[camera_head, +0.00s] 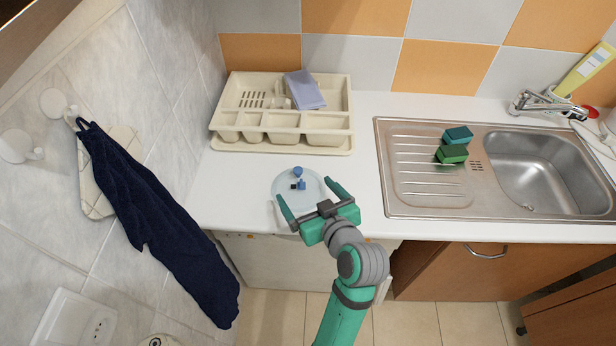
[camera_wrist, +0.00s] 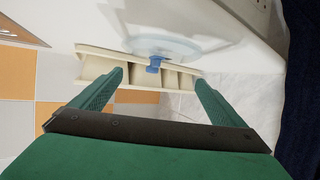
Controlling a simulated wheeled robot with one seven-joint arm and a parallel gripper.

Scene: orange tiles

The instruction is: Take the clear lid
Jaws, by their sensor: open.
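The clear lid (camera_head: 310,186) is a round, see-through disc with a blue knob (camera_head: 298,172) and a small blue and black part at its middle. It lies on the white counter in front of the cream rack. My gripper (camera_head: 307,201) is open and empty, with its fingers spread at the lid's near side. In the wrist view my gripper (camera_wrist: 160,85) shows its two green fingers apart, with the lid (camera_wrist: 168,45) and its blue knob (camera_wrist: 154,64) beyond and between them. I cannot tell whether a finger touches the lid.
A cream dish rack (camera_head: 281,137) with a lilac cloth (camera_head: 304,90) stands behind. A steel sink (camera_head: 400,195) with green and teal sponges (camera_head: 452,154) is at right. A dark blue towel (camera_head: 160,230) hangs at left. The counter between lid and sink is clear.

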